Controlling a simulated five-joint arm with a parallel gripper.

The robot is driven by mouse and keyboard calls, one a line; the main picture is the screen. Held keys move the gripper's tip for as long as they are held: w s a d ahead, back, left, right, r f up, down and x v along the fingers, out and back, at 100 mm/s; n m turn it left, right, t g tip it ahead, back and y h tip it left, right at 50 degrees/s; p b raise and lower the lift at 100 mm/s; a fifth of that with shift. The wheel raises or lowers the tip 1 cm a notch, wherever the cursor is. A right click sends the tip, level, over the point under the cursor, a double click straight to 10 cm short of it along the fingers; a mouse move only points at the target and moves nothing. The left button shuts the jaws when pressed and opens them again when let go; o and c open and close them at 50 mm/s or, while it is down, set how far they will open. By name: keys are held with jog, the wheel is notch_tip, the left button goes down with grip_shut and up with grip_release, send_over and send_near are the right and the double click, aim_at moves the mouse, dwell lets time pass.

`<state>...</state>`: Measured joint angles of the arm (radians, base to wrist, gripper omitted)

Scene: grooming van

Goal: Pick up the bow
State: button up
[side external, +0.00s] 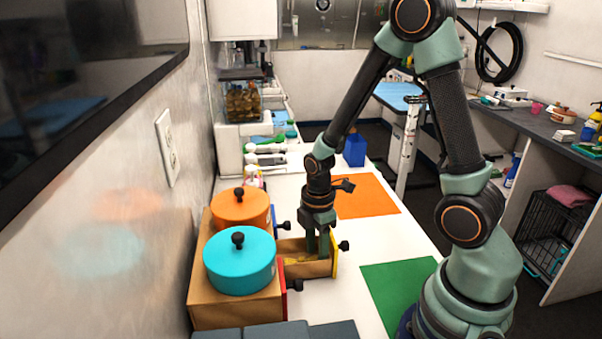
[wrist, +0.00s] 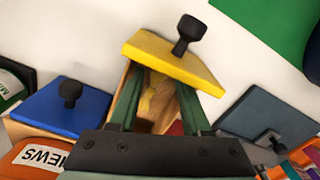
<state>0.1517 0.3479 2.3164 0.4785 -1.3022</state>
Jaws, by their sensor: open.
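A wooden drawer (side external: 300,270) with a yellow front and black knob stands pulled out of a wooden cabinet (side external: 235,308). The drawer's yellow front (wrist: 172,62) also shows in the wrist view. A yellowish thing, which looks like the bow (wrist: 157,100), lies inside the drawer; its shape is partly hidden. My gripper (side external: 318,252) points down into the drawer, fingers apart. In the wrist view my gripper's two green fingers (wrist: 157,108) stand either side of the yellowish thing. I cannot tell whether they touch it.
An orange pot (side external: 241,208) and a turquoise pot (side external: 240,263) stand on the cabinet, close beside my gripper. Orange (side external: 366,196) and green (side external: 395,292) mats lie on the white table.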

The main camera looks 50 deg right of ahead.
jog(key=shift+f, duration=0.45)
grip_shut()
jog(key=shift+r, duration=0.1)
